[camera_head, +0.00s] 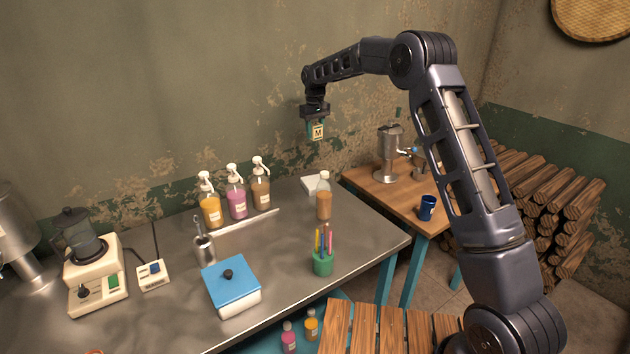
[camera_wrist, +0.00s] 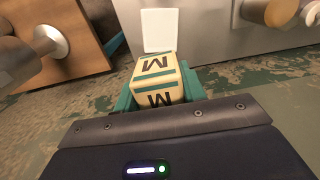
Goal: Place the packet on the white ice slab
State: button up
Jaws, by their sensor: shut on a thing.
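The packet (camera_head: 318,132) is a small cream block with a dark M and a teal band. My gripper (camera_head: 316,122) is shut on it and holds it in the air above the back of the metal counter. In the wrist view the packet (camera_wrist: 155,78) sits between the teal fingers of my gripper (camera_wrist: 158,90). The white slab (camera_head: 312,185) lies flat at the back right of the counter, below the packet and partly hidden by a bottle. In the wrist view the slab (camera_wrist: 158,28) shows just beyond the packet, with the packet's edge overlapping it in the picture.
A bottle of brown liquid (camera_head: 324,198) stands right beside the slab. Several pump bottles (camera_head: 237,200) stand to the left. A green pen cup (camera_head: 322,262) and a blue-lidded box (camera_head: 232,284) are nearer. A wooden table (camera_head: 385,188) with a metal machine (camera_head: 388,155) stands right.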

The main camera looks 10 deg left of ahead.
aim_at(315, 181)
notch_tip(315, 181, down, 20)
jog(key=shift+r, duration=0.25)
dwell(0.4)
jog(key=shift+f, duration=0.15)
jog(key=o, duration=1)
notch_tip(315, 181, up, 12)
jog(key=shift+r, duration=0.15)
jog(key=shift+d+r, duration=0.1)
